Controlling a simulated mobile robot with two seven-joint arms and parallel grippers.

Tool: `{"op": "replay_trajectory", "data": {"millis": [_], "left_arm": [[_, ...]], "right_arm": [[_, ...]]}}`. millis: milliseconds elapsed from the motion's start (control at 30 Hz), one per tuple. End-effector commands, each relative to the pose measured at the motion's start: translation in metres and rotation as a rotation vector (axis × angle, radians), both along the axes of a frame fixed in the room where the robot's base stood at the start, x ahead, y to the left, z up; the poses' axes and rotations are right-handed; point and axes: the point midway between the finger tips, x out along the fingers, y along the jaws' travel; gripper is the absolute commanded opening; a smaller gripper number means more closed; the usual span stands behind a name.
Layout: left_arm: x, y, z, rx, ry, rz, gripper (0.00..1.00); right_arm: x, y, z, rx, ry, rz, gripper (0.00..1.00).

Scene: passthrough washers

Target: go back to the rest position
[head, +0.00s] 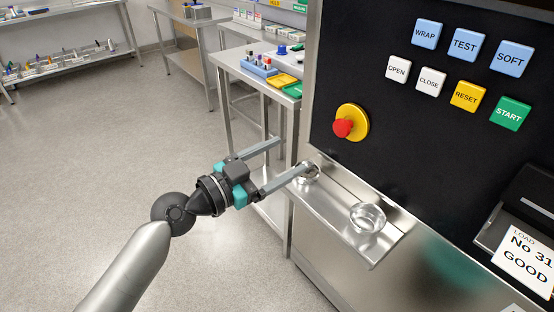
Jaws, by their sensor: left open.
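My left gripper (284,158) comes in from the lower left and is open, its two long grey fingers spread apart. One fingertip is at the left end of a steel ledge (345,227) on the machine front, close to a small clear glass dish (308,176). I cannot tell whether it touches that dish. A second clear glass dish (367,217) stands on the ledge further right. The other finger is over the gap by the side table. My right gripper is not in view.
The washer's black panel (400,110) carries a red emergency knob (346,125) and several coloured buttons. A steel side table (240,68) with racks and trays stands behind the gripper. Floor (90,160) at left is clear.

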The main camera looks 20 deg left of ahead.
Motion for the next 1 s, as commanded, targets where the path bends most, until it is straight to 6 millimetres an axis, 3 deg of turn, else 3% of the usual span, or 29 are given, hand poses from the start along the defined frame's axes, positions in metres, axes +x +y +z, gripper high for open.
{"op": "replay_trajectory", "data": {"millis": [467, 567, 667, 767, 867, 1000], "left_arm": [[0.000, 0.000, 0.000, 0.001, 0.001, 0.000, 0.83], [0.002, 0.003, -0.010, 0.002, 0.023, 0.013, 0.83], [0.009, 0.013, -0.044, 0.006, 0.101, 0.062, 0.83], [0.012, 0.030, -0.106, 0.015, 0.236, 0.144, 0.83], [0.003, 0.049, -0.180, 0.035, 0.394, 0.238, 0.83], [-0.031, 0.070, -0.280, 0.076, 0.607, 0.354, 0.83]], "right_arm": [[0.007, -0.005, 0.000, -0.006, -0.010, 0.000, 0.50], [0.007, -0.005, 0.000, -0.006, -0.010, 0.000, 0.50], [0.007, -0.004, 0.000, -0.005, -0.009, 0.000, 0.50], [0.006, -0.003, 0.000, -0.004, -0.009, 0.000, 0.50], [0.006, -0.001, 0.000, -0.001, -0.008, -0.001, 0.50], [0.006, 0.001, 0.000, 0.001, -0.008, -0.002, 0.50]]}}
